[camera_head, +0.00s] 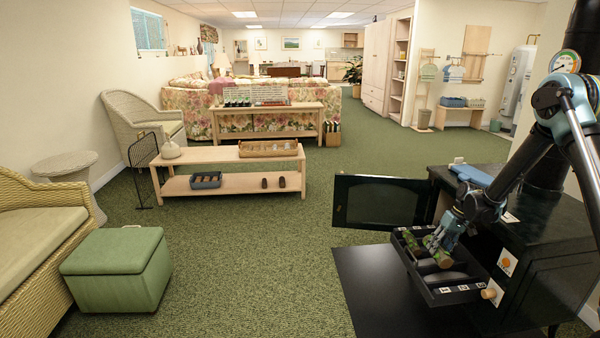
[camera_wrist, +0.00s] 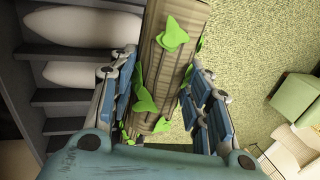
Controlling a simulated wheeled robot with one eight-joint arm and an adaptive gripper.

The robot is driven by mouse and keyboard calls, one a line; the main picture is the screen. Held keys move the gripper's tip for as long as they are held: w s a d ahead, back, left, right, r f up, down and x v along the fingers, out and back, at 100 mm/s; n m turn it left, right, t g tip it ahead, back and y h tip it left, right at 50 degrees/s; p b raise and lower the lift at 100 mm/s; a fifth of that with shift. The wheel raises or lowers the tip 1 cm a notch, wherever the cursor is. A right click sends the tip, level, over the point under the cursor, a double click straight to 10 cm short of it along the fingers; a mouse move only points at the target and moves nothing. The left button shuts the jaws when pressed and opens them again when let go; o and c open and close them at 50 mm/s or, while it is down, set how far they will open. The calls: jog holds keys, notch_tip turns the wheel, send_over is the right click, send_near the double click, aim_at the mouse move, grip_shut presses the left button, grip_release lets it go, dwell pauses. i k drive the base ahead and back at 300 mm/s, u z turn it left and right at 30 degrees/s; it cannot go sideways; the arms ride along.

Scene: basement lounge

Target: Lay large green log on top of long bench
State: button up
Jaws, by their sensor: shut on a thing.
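My gripper (camera_head: 437,242) is shut on the large green log (camera_wrist: 172,50), a brown, bark-textured log with bright green leaves. In the wrist view the fingers (camera_wrist: 162,95) lie on both sides of the log. In the head view the log is partly hidden by the gripper, at or just above a black open drawer (camera_head: 452,294) with compartments. I cannot tell whether it touches the drawer. A long, low pale-wood bench (camera_head: 218,157) with a lower shelf stands across the room at centre left, well away from my gripper.
The bench carries a wicker tray (camera_head: 268,148) and a pale lidded pot (camera_head: 170,146). Its lower shelf holds a blue basket (camera_head: 206,180) and dark shoes. A black cabinet door (camera_head: 381,202) stands open beside the drawer. A green ottoman (camera_head: 118,268) is at left. Green carpet between is clear.

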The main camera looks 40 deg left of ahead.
aim_at(220, 155)
jog(key=u, duration=2.5)
jog(key=i, duration=3.95)
